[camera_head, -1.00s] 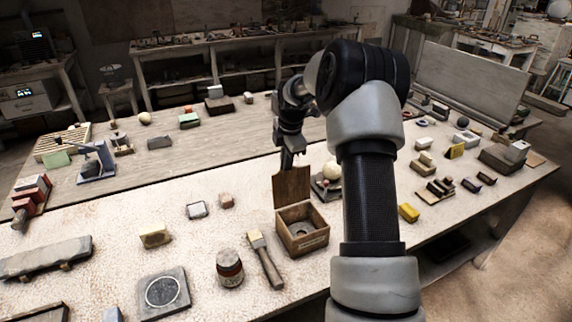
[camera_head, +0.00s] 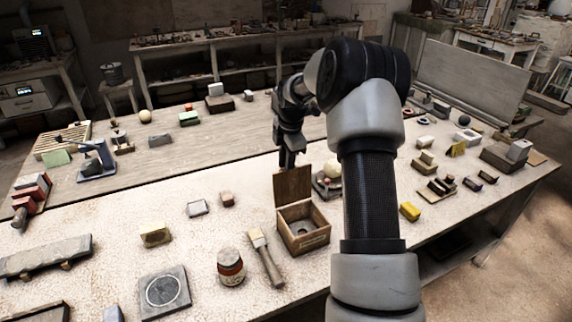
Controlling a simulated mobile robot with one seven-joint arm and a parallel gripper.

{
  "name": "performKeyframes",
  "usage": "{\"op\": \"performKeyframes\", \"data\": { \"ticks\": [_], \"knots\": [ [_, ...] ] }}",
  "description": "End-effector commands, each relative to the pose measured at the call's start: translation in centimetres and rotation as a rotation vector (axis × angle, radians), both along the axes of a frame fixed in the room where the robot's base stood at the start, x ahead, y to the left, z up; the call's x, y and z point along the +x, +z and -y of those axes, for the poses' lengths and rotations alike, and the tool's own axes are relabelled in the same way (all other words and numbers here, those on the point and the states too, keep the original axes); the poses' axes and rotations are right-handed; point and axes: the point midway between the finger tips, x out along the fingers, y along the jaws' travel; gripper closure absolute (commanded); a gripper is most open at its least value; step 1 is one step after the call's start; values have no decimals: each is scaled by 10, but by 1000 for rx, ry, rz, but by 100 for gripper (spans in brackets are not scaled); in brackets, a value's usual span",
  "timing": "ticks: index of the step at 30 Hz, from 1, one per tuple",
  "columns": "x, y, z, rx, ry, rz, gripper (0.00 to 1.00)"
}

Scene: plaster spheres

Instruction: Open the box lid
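The wooden box (camera_head: 309,240) stands on the table at the centre, with its inside showing from above. Its lid (camera_head: 293,187) stands upright at the back edge of the box, so the box is open. My gripper (camera_head: 287,165) points down just behind the top of the lid. The fingers are small and dark here, and I cannot tell whether they are apart or touching the lid. My arm comes in from the lower right and passes to the right of the box.
A yellow block (camera_head: 410,212) lies to the right. Several small blocks lie around the table.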

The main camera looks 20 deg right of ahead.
Motion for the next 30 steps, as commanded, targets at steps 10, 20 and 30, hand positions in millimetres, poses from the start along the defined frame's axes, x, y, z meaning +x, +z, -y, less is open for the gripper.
{"op": "performKeyframes", "data": {
  "ticks": [10, 20, 30],
  "knots": [
    [-8, 49, 2, -2, -3, 6, 74],
    [-25, 128, 2, -2, -1, 4, 74],
    [-33, 169, 1, 0, 1, 1, 74]
  ]
}}
